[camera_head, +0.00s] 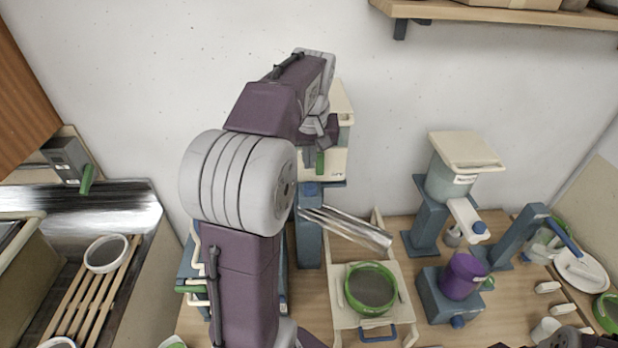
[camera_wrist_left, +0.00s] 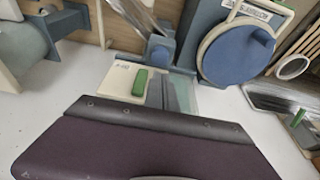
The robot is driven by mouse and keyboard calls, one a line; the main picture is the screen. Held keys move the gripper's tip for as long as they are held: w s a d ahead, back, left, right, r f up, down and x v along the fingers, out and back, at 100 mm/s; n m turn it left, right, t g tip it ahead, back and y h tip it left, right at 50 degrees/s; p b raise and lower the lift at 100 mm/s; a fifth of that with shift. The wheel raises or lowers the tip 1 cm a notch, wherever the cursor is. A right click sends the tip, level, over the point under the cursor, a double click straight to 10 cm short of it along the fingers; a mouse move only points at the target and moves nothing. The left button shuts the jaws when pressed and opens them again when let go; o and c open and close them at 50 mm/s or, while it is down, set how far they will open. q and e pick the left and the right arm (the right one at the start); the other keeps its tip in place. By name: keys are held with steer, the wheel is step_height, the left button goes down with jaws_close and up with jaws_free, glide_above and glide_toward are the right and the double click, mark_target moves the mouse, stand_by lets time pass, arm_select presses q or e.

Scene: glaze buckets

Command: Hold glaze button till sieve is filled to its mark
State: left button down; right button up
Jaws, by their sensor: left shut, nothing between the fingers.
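The glaze button is a green block (camera_head: 320,161) on the front of a cream dispenser (camera_head: 338,165) by the back wall. In the left wrist view the green button (camera_wrist_left: 140,82) shows on its cream panel. My left gripper (camera_head: 321,142) is shut and empty, just above the button in the head view; whether it touches the button I cannot tell. The sieve (camera_head: 370,288) has a green rim and a grey inside, and sits on a cream frame below a metal chute (camera_head: 345,227). I cannot make out its mark or any glaze level.
A purple jug (camera_head: 462,277) stands on a blue stand to the right, below another dispenser (camera_head: 452,177). A sink with a wooden rack (camera_head: 92,300) is on the left. A shelf (camera_head: 500,12) hangs at top right. My left arm covers much of the counter's left side.

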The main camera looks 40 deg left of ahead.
mark_target(309, 185)
arm_select(q)
steer(key=x, duration=0.4)
steer(key=p+x, duration=0.1)
steer(key=x, duration=0.1)
steer(key=shift+d+f, duration=0.2)
steer(key=shift+f, duration=0.25)
steer(key=shift+s+f, duration=0.15)
steer(key=shift+s, duration=0.1)
